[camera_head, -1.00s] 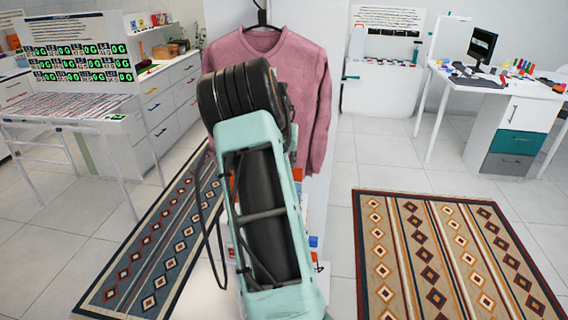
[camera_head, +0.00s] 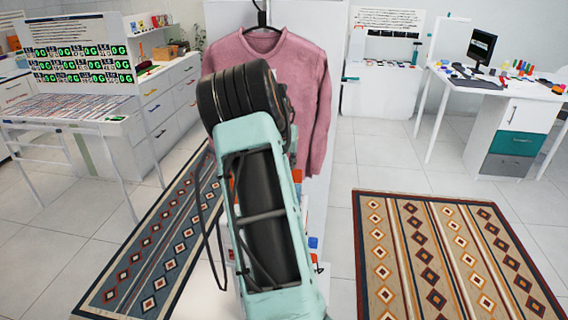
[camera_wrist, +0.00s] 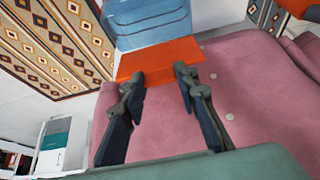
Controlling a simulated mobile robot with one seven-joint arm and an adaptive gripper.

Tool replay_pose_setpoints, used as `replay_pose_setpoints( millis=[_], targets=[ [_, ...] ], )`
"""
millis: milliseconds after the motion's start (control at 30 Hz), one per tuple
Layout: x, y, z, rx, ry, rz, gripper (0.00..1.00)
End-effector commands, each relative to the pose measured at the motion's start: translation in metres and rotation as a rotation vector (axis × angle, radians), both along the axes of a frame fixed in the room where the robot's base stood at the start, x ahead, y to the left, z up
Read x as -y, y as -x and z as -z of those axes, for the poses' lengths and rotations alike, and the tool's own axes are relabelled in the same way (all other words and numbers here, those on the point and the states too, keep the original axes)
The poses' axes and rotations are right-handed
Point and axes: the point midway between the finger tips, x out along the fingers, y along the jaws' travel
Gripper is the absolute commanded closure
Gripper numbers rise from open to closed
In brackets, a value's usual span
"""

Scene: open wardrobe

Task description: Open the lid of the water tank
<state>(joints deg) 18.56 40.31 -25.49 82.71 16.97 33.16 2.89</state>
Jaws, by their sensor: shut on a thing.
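In the wrist view, a blue, see-through box that looks like the water tank (camera_wrist: 150,22) shows at the top. An orange piece (camera_wrist: 160,58), which looks like its lid, lies along the near edge of the blue box. My gripper (camera_wrist: 160,74) has its two fingertips at the near edge of the orange piece and is shut on it, with the fingers some way apart. I cannot tell any gap between the orange piece and the box. In the head view my arm hides the gripper and most of the tank.
A pink sweater (camera_head: 305,75) hangs on a hanger close behind my arm, and pink cloth fills much of the wrist view (camera_wrist: 255,90). A patterned rug (camera_head: 450,250) lies on the right and a second rug (camera_head: 150,250) on the left. A white desk (camera_head: 500,85) stands further back.

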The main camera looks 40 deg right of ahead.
Motion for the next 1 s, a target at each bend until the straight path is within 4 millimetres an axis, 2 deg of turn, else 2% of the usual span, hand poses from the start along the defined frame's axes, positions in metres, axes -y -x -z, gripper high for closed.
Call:
replay_pose_setpoints(
  millis=[167, 200, 333, 600, 733, 867, 1000],
  targets=[
    [0.001, -0.001, -0.001, 0.002, 0.002, 0.000, 1.00],
    [0.001, -0.001, -0.001, 0.002, 0.002, 0.000, 0.69],
    [0.000, 0.000, -0.001, 0.001, 0.002, 0.000, 0.54],
    [0.000, 0.000, -0.001, 0.001, 0.001, 0.000, 0.54],
    [-0.002, 0.001, -0.007, 0.002, 0.001, 0.000, 0.54],
    [-0.009, 0.007, -0.024, 0.003, 0.001, -0.001, 0.54],
    [-0.020, 0.015, -0.049, 0.004, 0.002, -0.002, 0.54]
  ],
)
